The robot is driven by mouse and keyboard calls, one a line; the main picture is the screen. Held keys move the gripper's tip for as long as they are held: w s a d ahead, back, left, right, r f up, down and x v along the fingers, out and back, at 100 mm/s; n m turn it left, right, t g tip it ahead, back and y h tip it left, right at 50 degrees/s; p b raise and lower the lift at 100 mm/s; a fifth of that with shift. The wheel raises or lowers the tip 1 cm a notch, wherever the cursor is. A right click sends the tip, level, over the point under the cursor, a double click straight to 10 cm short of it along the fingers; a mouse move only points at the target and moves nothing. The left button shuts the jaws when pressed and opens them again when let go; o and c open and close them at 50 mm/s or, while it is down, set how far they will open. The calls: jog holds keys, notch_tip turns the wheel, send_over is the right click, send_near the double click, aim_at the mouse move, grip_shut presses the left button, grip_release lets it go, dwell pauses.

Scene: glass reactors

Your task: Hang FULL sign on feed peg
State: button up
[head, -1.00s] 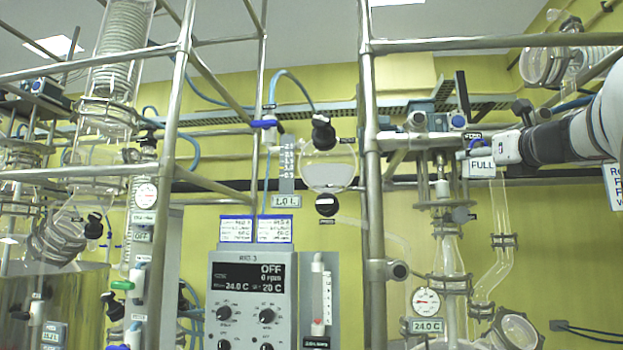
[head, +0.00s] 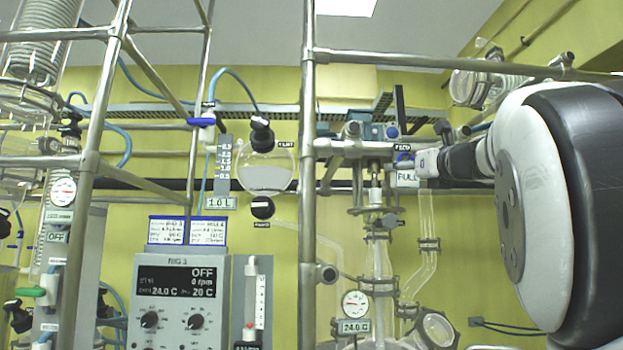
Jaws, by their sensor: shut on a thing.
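The FULL sign (head: 406,178) is a small white plate with dark letters, upright in the right half of the head view. My gripper (head: 424,163) comes in from the right and is shut on the sign at its upper right edge. A small FEED label (head: 403,147) sits on the frame just above the sign, with a blue ring-like part (head: 404,157) between them. The feed peg itself is not clearly visible behind the sign and gripper tips. I cannot tell whether the sign touches the peg.
A steel frame post (head: 307,180) stands left of the sign. Glass tubing (head: 428,245) and a dial gauge (head: 355,303) are below it. A round flask (head: 267,172) and a control box (head: 178,300) are farther left. My large arm link fills the right side.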

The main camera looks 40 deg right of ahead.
jog(key=shift+f, duration=0.45)
dwell(0.7)
jog(key=o, duration=1.2)
jog(key=shift+c, duration=0.7)
jog(key=v, duration=0.7)
dwell(0.5)
dwell(0.3)
